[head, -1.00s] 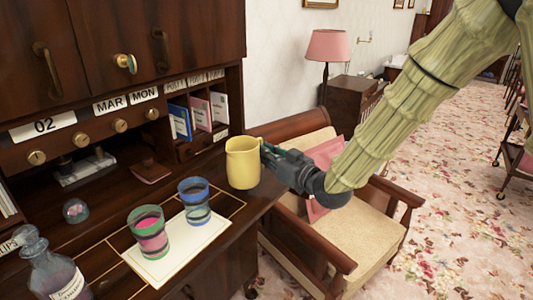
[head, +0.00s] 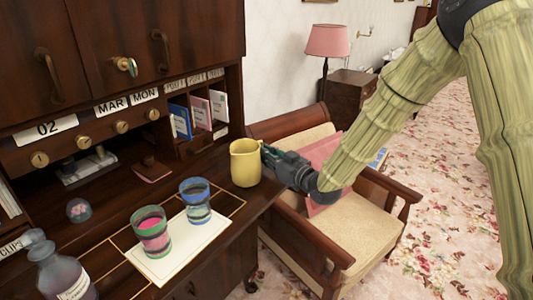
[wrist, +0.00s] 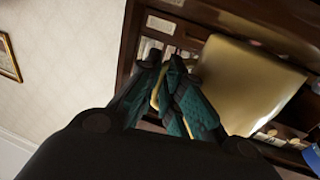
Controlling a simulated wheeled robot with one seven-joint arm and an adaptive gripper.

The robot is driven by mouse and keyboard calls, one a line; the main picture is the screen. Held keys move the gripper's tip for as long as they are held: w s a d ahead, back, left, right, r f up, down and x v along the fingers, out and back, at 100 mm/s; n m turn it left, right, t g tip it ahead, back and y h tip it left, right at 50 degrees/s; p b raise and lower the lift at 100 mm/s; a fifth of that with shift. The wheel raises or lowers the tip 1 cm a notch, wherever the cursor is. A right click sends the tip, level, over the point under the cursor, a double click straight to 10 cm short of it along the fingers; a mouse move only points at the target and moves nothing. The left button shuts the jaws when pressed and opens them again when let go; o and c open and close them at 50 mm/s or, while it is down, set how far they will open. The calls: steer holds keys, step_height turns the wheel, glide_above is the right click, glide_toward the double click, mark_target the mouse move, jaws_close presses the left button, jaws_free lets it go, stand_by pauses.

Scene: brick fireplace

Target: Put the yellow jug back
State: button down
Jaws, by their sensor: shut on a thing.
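The yellow jug (head: 245,163) is upright at the right end of the dark wooden desk (head: 205,243). I cannot tell whether its base touches the desk top. My gripper (head: 268,158) reaches in from the right and is shut on the jug's handle side. In the wrist view the jug (wrist: 245,85) fills the right half as a large yellow surface. My gripper's fingers (wrist: 165,95) are closed together there, with a bit of yellow between them. The handle is mostly hidden by the fingers.
A pink-and-green glass (head: 152,238) and a blue glass (head: 196,205) stand on a cream sheet (head: 172,262) left of the jug. A bottle (head: 62,275) is at the near left. An armchair (head: 355,225) stands right of the desk. Letter slots (head: 197,115) are behind.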

steer(key=shift+f, duration=0.1)
steer(key=c, duration=1.6)
jaws_free()
steer(key=shift+o, duration=0.2)
steer(key=shift+s+f, duration=0.1)
steer(key=b+v, duration=0.3)
steer(key=v, duration=0.7)
steer(key=shift+s+d, duration=0.15)
steer(key=shift+s, duration=0.15)
